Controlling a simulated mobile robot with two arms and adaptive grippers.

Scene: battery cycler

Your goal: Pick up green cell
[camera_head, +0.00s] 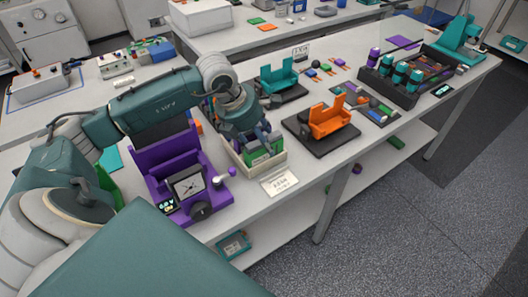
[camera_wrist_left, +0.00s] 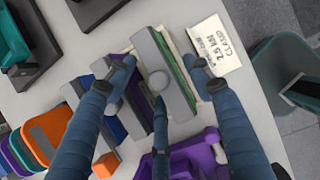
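A green cell (camera_head: 262,158) stands in a cream box on the bench, below my left gripper (camera_head: 258,140). In the left wrist view a green strip (camera_wrist_left: 178,62) shows along a grey plate with a round knob (camera_wrist_left: 160,80), which hides much of it. The fingers of my left gripper (camera_wrist_left: 166,82) are spread on both sides of the plate and the green strip, with a third finger below. I see no clear grip on the cell. A purple piece and a blue piece show between the fingers' left side and the plate. My right gripper is not in view.
A purple device with a dial (camera_head: 187,186) stands close left of the box. A printed card (camera_head: 280,182) lies at the bench's front edge. An orange holder (camera_head: 328,120) on a dark base and a teal holder (camera_head: 278,76) stand to the right.

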